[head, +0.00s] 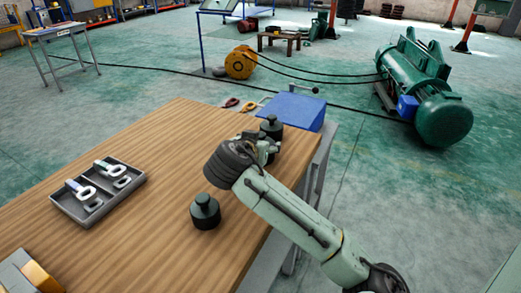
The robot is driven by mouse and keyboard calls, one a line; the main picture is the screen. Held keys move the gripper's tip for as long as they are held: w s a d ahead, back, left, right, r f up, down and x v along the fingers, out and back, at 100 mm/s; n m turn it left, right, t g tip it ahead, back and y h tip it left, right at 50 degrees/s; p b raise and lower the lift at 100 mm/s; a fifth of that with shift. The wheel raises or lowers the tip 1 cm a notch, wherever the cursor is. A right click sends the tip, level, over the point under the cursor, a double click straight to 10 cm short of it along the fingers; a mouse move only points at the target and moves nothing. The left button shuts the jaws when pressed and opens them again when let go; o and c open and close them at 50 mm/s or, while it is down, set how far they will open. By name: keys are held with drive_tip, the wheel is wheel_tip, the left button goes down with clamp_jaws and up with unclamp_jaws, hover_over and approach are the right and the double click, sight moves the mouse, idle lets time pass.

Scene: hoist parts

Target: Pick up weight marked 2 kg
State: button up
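Two dark weights with knobbed tops stand on the wooden table (130,240). The near weight (205,213) is by the right edge, left of my arm. The far weight (271,126) is near the table's far right corner. No marking is readable on either, so I cannot tell which is 2 kg. My gripper (268,147) is just in front of the far weight and overlaps its lower part in the picture. Whether it touches the weight, and whether its fingers are open or shut, is too small and partly hidden to tell.
A grey tray (67,207) with shackles sits at the left of the table. A blue block (291,112) and small red (230,102) and yellow (248,106) pieces lie at the far end. A grey and yellow object (30,275) is at the near left. The middle is clear.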

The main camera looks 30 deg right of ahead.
drive_tip(key=c, duration=1)
drive_tip(key=shift+d+r, duration=0.1)
drive_tip(key=shift+r, duration=0.15)
drive_tip(key=shift+c, duration=0.8)
